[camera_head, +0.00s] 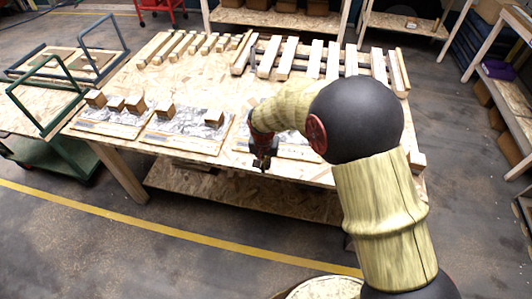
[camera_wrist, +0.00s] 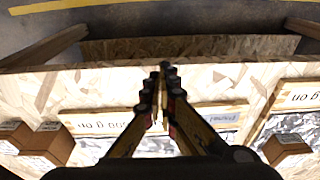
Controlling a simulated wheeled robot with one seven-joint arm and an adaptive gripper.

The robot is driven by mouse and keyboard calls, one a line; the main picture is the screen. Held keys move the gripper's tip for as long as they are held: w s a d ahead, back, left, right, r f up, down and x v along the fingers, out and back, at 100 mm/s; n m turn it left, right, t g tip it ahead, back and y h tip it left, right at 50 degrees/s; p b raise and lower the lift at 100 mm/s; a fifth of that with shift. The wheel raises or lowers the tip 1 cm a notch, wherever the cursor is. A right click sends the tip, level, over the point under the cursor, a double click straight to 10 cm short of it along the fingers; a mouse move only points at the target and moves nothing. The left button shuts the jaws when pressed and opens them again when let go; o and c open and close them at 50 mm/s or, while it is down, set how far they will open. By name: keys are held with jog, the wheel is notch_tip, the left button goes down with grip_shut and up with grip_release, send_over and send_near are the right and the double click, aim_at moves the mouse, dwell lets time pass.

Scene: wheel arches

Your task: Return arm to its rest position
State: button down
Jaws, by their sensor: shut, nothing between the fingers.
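My arm reaches from the lower right of the head view over the front of a chipboard table (camera_head: 211,80). My gripper (camera_head: 262,164) points down at the table's near edge. In the wrist view my gripper (camera_wrist: 164,68) has its fingertips together with nothing between them. The table's front edge (camera_wrist: 90,72) runs just beyond the fingers. My arm hides part of the right side of the table.
Foil-covered panels (camera_head: 184,130) with small wooden blocks (camera_head: 214,118) lie along the table's front. Wooden slats (camera_head: 290,58) lie at its back. A green-framed cart (camera_head: 60,150) stands at the left. Floor with a yellow line (camera_head: 150,222) is clear in front.

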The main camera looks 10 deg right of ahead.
dwell(0.3)
jog(key=shift+s+n, duration=0.2)
jog(key=shift+n, duration=0.3)
jog(key=s+d+n+g, duration=0.1)
jog(key=s+n, duration=0.1)
jog(key=s, duration=0.3)
jog(key=s+d+r+t, duration=0.2)
jog(key=s+d+r, duration=0.3)
jog(key=s+r, duration=0.6)
jog(key=s+d+r+n+t, duration=0.1)
jog(key=s+d+r+t, duration=0.2)
jog(key=s+r, duration=0.9)
notch_tip(320, 180, up, 5)
jog(key=shift+d+f+y, duration=0.1)
jog(key=shift+d+y, duration=0.2)
jog(key=shift+d, duration=0.8)
jog(key=shift+w+d, duration=0.1)
